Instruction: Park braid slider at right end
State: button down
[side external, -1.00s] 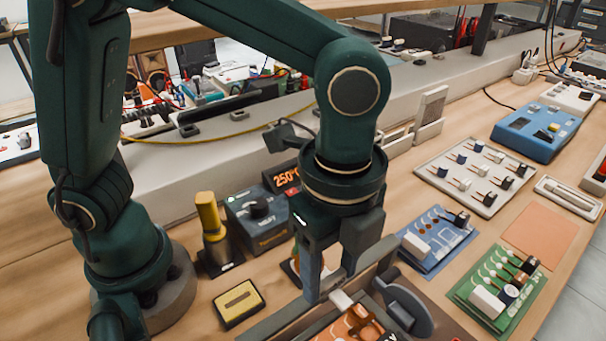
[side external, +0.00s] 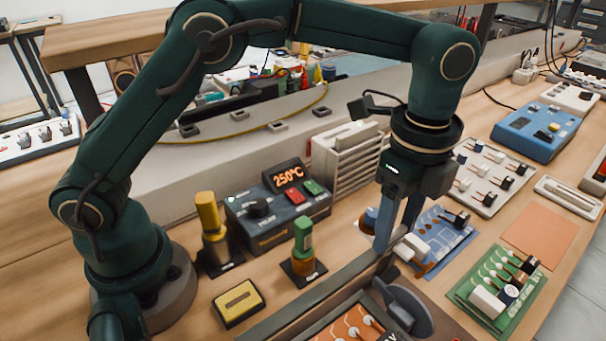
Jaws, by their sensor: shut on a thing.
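My gripper (side external: 392,243) is shut at the far right end of a long grey rail (side external: 325,287), with its fingers pointing down. The braid slider is hidden behind and between the fingers, so its shape and exact seat on the rail cannot be made out. The rail runs slanting from the lower left up to the gripper.
A blue board (side external: 440,229) with a white block lies just right of the fingers. A grey lever-like part (side external: 403,306) and a framed orange board (side external: 345,328) lie in front. A soldering station (side external: 275,217), a green-capped holder (side external: 303,246) and a yellow-topped pad (side external: 238,303) stand left.

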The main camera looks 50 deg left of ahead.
aim_at(398, 230)
jog(key=shift+w+r, duration=0.1)
jog(key=shift+w, duration=0.25)
jog(key=shift+c, duration=1.2)
grip_release()
jog(key=shift+r, duration=2.55)
